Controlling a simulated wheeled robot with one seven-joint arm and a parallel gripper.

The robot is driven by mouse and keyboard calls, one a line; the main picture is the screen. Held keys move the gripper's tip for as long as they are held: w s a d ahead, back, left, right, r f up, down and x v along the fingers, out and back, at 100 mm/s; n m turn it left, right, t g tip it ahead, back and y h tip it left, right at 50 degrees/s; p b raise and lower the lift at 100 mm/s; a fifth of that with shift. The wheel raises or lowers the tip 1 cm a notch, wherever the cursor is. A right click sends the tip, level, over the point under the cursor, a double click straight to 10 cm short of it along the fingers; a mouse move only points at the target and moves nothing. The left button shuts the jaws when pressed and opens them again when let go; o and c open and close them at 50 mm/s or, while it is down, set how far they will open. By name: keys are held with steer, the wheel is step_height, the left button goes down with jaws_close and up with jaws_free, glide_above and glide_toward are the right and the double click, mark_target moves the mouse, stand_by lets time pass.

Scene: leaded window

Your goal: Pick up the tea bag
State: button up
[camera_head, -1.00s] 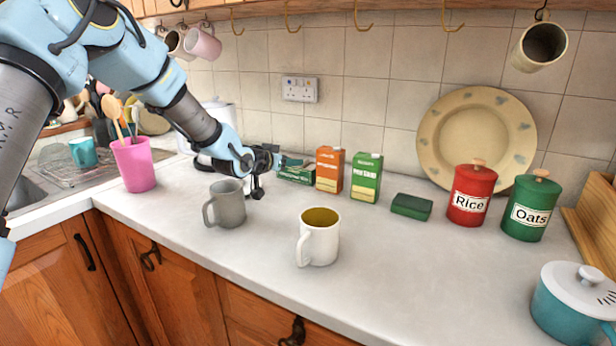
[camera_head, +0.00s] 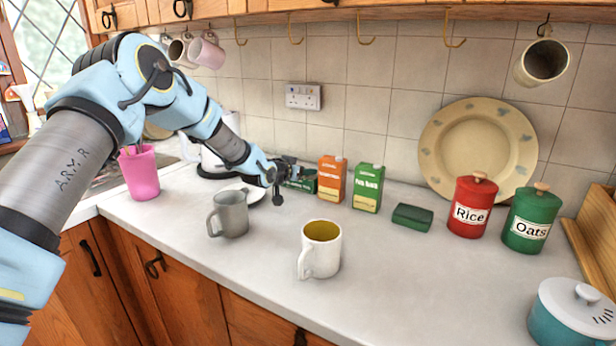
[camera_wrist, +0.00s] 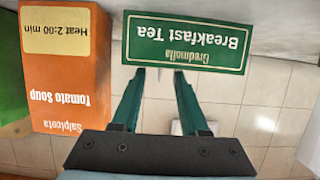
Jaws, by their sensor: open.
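My gripper (camera_head: 291,171) is at the green tea box (camera_head: 307,181), which stands at the back of the counter against the orange carton. In the wrist view, upside down, the box reads "Breakfast Tea" (camera_wrist: 188,42). There the two teal fingers of my gripper (camera_wrist: 159,76) are spread apart with nothing between them. Their tips reach the edge of the box; I cannot tell whether they touch it. I cannot make out a separate tea bag in either view.
An orange tomato soup carton (camera_head: 331,180) and a green carton (camera_head: 367,188) stand right of the box. A grey mug (camera_head: 231,214), white saucer (camera_head: 250,190) and white mug (camera_head: 321,250) are in front.

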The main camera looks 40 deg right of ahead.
steer(key=shift+c, duration=0.4)
jaws_close()
